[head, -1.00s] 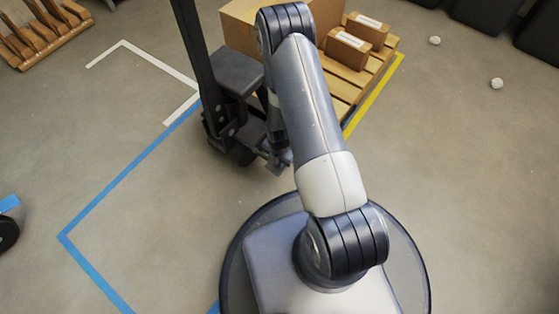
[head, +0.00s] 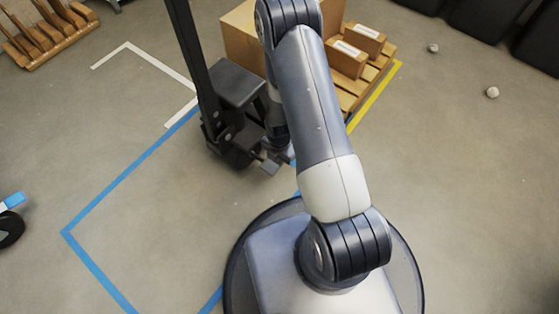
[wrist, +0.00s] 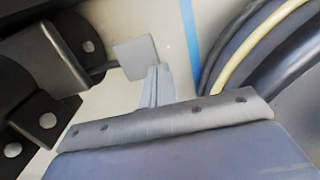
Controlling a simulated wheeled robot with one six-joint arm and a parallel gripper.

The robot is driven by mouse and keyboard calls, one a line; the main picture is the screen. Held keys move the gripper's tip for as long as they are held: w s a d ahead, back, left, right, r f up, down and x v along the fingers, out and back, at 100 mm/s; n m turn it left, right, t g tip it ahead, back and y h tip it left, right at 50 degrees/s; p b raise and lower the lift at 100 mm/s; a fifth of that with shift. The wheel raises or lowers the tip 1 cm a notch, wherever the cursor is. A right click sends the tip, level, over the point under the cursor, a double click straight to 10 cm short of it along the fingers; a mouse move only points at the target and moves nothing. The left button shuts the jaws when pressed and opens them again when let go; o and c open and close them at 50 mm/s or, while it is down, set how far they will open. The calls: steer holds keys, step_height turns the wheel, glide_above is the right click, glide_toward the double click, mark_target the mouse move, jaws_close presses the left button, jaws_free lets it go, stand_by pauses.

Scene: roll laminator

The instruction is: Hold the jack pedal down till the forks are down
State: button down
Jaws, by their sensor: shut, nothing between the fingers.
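The pallet jack (head: 236,84) stands at the upper middle of the head view, with a dark upright mast and a black body. Its pedal (head: 268,164) is a small grey plate low on the near side. In the wrist view the pedal (wrist: 137,57) is a light grey square on a dark arm. My gripper (wrist: 158,70) is shut and empty, its fingertips right beside the pedal's lower right corner; I cannot tell whether they touch. In the head view my arm largely hides the gripper. The forks are hidden under the load, so their height cannot be told.
A wooden pallet (head: 374,80) with a large carton (head: 241,36) and smaller boxes (head: 349,58) is behind my arm. Blue tape (head: 120,185) and yellow tape (head: 378,92) mark the floor. A wooden rack (head: 45,38) is at upper left. Open floor lies left and right.

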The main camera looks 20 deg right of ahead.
steer(key=r, duration=0.1)
steer(key=r+p, duration=0.1)
steer(key=r, duration=0.1)
steer(key=s+r, duration=0.1)
steer(key=r, duration=0.1)
steer(key=shift+d+r, duration=0.1)
steer(key=shift+d, duration=0.3)
